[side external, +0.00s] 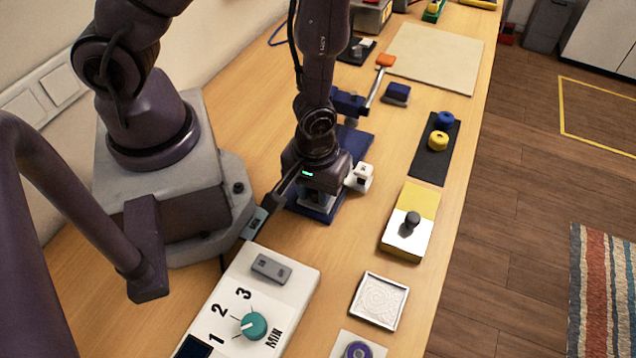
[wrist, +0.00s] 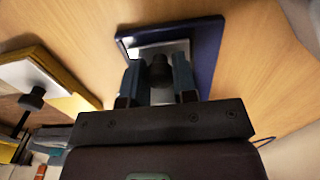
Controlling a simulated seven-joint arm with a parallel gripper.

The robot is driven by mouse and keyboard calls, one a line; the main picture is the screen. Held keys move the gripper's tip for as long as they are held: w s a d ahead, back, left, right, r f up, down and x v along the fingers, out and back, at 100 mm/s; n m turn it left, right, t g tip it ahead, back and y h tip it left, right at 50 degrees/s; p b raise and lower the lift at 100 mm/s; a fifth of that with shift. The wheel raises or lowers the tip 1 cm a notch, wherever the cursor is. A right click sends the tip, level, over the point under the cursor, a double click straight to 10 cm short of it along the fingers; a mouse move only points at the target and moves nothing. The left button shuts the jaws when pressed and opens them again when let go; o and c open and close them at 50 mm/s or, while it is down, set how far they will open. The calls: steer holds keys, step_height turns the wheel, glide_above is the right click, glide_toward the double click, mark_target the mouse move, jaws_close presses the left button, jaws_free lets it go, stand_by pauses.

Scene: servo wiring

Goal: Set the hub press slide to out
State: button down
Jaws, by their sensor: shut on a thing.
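A blue-based slide unit (side external: 327,217) with a pale top stands under my gripper (side external: 316,196) in the side view; it fits the hub press slide, but I see no label naming it. In the wrist view, the blue unit (wrist: 208,38) shows a white and grey top. Its dark round knob (wrist: 160,68) stands between the two fingers of my gripper (wrist: 159,78), which is shut on it. In the side view, my gripper hides the knob and most of the top. The slide's position cannot be read clearly.
A yellow and white box with a black knob (side external: 424,203) stands to the right; it shows at left in the wrist view (wrist: 45,82). Close by are a small white block (side external: 360,177), a dial panel (side external: 293,290) and a black tray (side external: 424,165). Bare wood lies between.

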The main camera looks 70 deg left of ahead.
steer(key=c, duration=0.9)
jaws_free()
steer(key=shift+s+d, duration=0.15)
step_height(320, 180, up, 13)
steer(key=a+r+m+t, duration=0.2)
steer(key=a+r+m, duration=0.2)
steer(key=r, duration=0.6)
steer(key=s+a+r+m+t, duration=0.1)
steer(key=a+r+m+t, duration=0.2)
steer(key=r, duration=0.7)
steer(key=shift+s+a+m+t, duration=0.3)
steer(key=shift+a+m, duration=0.1)
steer(key=shift+m, duration=0.7)
